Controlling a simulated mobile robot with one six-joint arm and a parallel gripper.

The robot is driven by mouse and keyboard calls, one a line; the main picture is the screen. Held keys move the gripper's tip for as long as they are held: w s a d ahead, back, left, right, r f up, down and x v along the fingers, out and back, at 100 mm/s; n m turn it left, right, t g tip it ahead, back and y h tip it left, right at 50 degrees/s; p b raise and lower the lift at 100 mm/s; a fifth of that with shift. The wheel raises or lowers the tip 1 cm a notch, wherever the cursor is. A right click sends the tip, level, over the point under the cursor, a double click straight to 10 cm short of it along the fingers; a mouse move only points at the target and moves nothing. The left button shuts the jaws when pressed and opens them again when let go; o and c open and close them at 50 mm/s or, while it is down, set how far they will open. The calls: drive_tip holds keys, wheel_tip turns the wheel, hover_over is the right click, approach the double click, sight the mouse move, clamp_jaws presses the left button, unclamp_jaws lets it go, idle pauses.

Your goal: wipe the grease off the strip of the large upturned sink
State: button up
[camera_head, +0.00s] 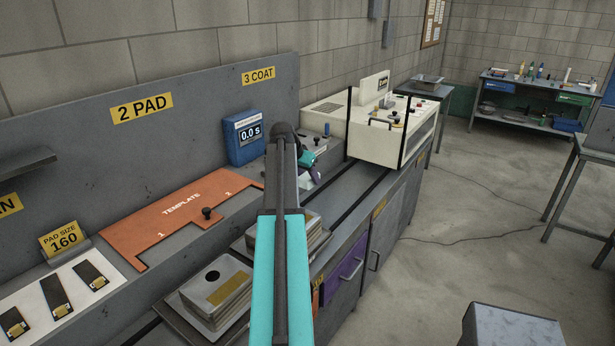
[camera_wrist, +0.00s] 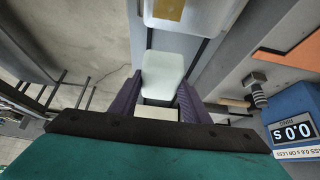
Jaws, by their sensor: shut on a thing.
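A grey upturned sink (camera_head: 205,296) with a dark round hole and a yellow-brown strip (camera_head: 230,288) lies on the bench at the lower middle of the head view. A second upturned sink (camera_head: 316,238) lies behind it, partly hidden by my arm. I cannot tell which is larger. My gripper (camera_head: 308,172) is over the bench beyond both. In the wrist view, its purple fingers (camera_wrist: 160,90) are shut on a pale, pad-like block (camera_wrist: 163,68). Ahead of the block, at the top edge, is a sink surface (camera_wrist: 205,12) with a yellow-brown strip (camera_wrist: 168,8).
A blue timer (camera_head: 245,137) reading 0.0 s stands at the back of the bench. A cream machine (camera_head: 390,128) stands beyond my gripper.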

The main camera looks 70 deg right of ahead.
drive_tip(key=shift+f, duration=0.15)
drive_tip(key=shift+s+f+b, duration=0.1)
drive_tip(key=shift+f+b, duration=0.9)
drive_tip(key=shift+f, duration=1.4)
drive_tip(key=w+a+n+t+y+b, duration=0.1)
drive_tip(key=w+a+n+t+b, duration=0.65)
drive_tip(key=w+a, duration=2.7)
drive_tip(key=w+a+f+n+y, duration=0.1)
drive_tip(key=a+n, duration=0.5)
drive_tip(key=a, duration=1.6)
drive_tip(key=w+a+n+y, duration=0.3)
drive_tip(key=a+n, duration=0.4)
drive_tip(key=a, duration=1.6)
drive_tip(key=shift+w+f+t+y, duration=0.2)
drive_tip(key=shift+f+t+y, duration=0.15)
drive_tip(key=shift+y, duration=0.45)
